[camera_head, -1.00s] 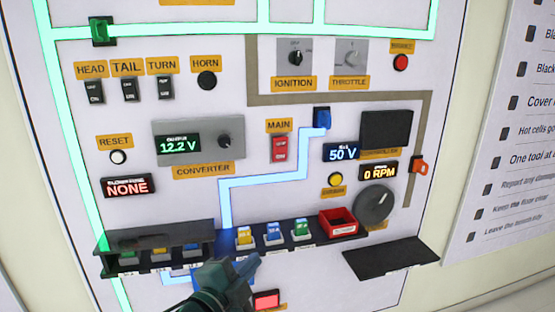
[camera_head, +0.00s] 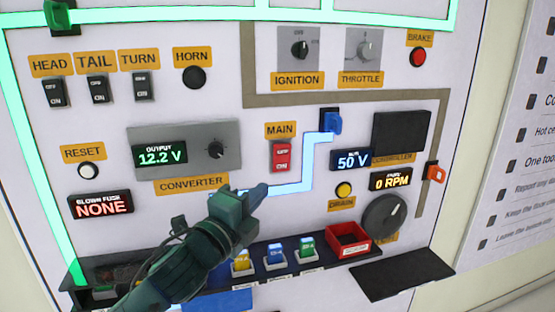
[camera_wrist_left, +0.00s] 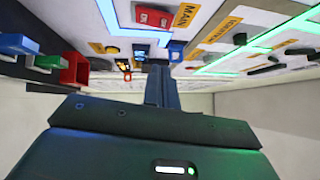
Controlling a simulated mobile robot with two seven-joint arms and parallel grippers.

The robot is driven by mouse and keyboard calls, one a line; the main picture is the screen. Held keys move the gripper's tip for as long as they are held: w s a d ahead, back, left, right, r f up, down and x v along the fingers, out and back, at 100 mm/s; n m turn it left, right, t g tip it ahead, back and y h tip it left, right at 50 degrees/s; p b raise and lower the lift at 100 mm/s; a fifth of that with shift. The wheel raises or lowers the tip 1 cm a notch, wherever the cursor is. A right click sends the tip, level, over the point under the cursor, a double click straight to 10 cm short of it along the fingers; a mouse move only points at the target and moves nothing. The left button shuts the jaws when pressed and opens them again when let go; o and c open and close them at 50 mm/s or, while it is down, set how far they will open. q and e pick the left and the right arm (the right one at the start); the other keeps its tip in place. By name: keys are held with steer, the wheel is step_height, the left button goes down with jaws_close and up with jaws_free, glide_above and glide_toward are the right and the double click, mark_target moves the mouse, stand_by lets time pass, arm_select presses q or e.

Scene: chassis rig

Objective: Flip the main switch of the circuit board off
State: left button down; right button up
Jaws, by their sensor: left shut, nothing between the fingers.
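The circuit board (camera_head: 300,125) is a white upright panel with labelled controls and glowing lines. Its main switch (camera_head: 281,156) is a red rocker under the yellow MAIN label (camera_head: 281,130). In the left wrist view the red switch (camera_wrist_left: 153,18) shows at the top, above my shut fingers. My left gripper (camera_head: 262,189) is shut and empty, below and slightly left of the switch in the head view, apart from it. It also shows in the left wrist view (camera_wrist_left: 159,68). My right gripper is not in view.
A shelf holds several coloured fuses (camera_head: 275,255) and a red bin (camera_head: 347,240) below the gripper. The converter box (camera_head: 186,149) is left of the switch. A blue connector (camera_head: 331,123) and the 50 V display (camera_head: 352,161) are to its right.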

arm_select(q)
steer(key=p, duration=0.1)
glide_toward(283, 148)
steer(key=w+d, duration=0.2)
steer(key=d, duration=0.3)
steer(key=shift+w+a+f+p, duration=0.1)
steer(key=shift+w+a+p, duration=0.15)
steer(key=shift+w, duration=0.3)
steer(key=shift+w+a+f+p, duration=0.15)
steer(key=shift+w+a, duration=0.15)
steer(key=shift+w, duration=0.2)
steer(key=shift+w+a, duration=0.25)
steer(key=shift+w, duration=0.45)
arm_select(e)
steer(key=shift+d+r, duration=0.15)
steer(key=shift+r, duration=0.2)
arm_select(q)
steer(key=shift+r, duration=0.1)
steer(key=shift+w+a+r+p, duration=0.15)
steer(key=shift+w+r+p, duration=0.25)
steer(key=shift+p, duration=0.4)
steer(key=shift+f+b, duration=0.25)
steer(key=shift+b, duration=0.1)
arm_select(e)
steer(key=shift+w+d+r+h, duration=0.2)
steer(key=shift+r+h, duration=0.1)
arm_select(q)
steer(key=shift+s, duration=0.1)
